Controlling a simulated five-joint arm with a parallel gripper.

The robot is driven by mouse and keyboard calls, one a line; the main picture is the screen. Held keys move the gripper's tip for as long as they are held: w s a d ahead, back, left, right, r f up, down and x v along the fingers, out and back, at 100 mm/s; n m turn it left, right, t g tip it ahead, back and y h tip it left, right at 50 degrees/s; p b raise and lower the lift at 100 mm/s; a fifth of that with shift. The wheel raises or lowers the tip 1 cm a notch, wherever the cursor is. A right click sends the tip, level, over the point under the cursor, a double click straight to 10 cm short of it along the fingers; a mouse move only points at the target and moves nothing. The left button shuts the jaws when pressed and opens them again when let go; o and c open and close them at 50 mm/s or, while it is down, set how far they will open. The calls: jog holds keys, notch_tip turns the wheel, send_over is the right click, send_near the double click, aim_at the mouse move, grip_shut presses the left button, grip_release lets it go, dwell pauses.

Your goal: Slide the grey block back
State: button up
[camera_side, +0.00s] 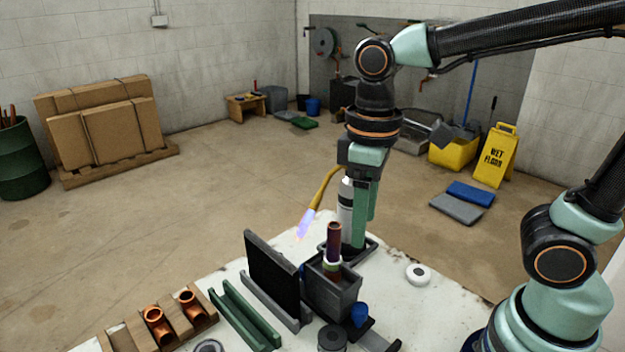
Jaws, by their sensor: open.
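A dark grey block-like box (334,298) stands on the white worktop (390,300), near its middle. A brownish-red cylinder (334,243) with a green and white lower part stands upright in or behind it; I cannot tell which. My gripper (358,238) points down behind and slightly right of the box, with its green fingers apart. A white and dark canister (346,205) with a yellow neck is beside the fingers, and a bluish flame shows at the neck's end. I cannot tell whether the fingers touch it. The foot of the fingers is partly hidden by the box and cylinder.
A black upright panel (270,268) in a grey base stands left of the box. Further left are a green channel (245,318) and a wooden rack (125,335) with copper fittings (158,325). A blue cup (360,314) sits in front; a white roll (418,274) lies right.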

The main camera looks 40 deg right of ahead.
jog(key=w+n, duration=0.2)
jog(key=n, duration=0.2)
jog(key=w+n, duration=0.2)
jog(key=n, duration=0.2)
jog(key=w+n, duration=0.1)
jog(key=n, duration=0.3)
jog(key=shift+w+a+r, duration=0.15)
jog(key=shift+w+r, duration=0.05)
jog(key=shift+w, duration=0.2)
jog(key=w+f+n, duration=0.2)
jog(key=w+n, duration=0.5)
jog(key=n, duration=0.8)
jog(key=f, duration=1.6)
jog(key=shift+s, duration=0.25)
jog(key=shift+m, duration=0.3)
grip_shut()
jog(key=shift+r, duration=0.1)
